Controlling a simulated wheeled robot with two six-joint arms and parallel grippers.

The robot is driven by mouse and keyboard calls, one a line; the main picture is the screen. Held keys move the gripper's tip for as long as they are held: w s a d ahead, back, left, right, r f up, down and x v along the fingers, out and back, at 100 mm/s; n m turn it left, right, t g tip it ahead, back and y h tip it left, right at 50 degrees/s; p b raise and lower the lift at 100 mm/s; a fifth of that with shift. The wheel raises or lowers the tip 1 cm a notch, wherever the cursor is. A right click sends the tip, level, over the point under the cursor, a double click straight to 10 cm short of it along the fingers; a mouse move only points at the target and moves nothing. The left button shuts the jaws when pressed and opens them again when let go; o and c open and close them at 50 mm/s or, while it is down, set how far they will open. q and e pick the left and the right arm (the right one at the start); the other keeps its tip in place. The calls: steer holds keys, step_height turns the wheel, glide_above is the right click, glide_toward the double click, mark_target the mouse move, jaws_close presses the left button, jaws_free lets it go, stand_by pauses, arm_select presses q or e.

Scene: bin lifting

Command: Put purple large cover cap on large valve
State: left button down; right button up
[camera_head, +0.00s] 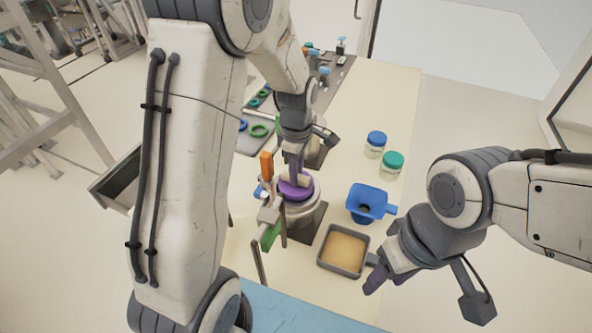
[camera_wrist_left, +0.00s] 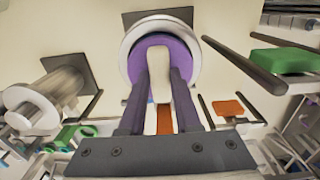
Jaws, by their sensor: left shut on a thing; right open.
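The purple large cover cap (camera_head: 297,188) is at the top of the large valve (camera_head: 303,213), a metal cylinder on a dark base plate. My left gripper (camera_head: 296,176) is shut on the cap's pale handle, pointing down. In the left wrist view the purple cap (camera_wrist_left: 182,62) lies within the valve's round metal rim (camera_wrist_left: 131,44), with the gripper fingers (camera_wrist_left: 158,105) on either side of the pale handle. I cannot tell whether the cap is fully seated. My right gripper (camera_head: 376,276) is open and empty, near the grey tray.
A blue funnel (camera_head: 367,203) and a grey tray of tan material (camera_head: 343,251) stand right of the valve. Jars with blue (camera_head: 376,139) and green lids (camera_head: 393,160) stand behind. A second metal valve (camera_wrist_left: 45,102) and a green-handled part (camera_head: 271,234) are near the large valve.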

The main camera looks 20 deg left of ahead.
arm_select(q)
steer(key=shift+f, duration=0.3)
stand_by(0.7)
steer(key=shift+c, duration=0.2)
jaws_free()
steer(key=shift+r, duration=0.1)
steer(key=shift+r+p, duration=2.95)
steer(key=shift+r, duration=0.2)
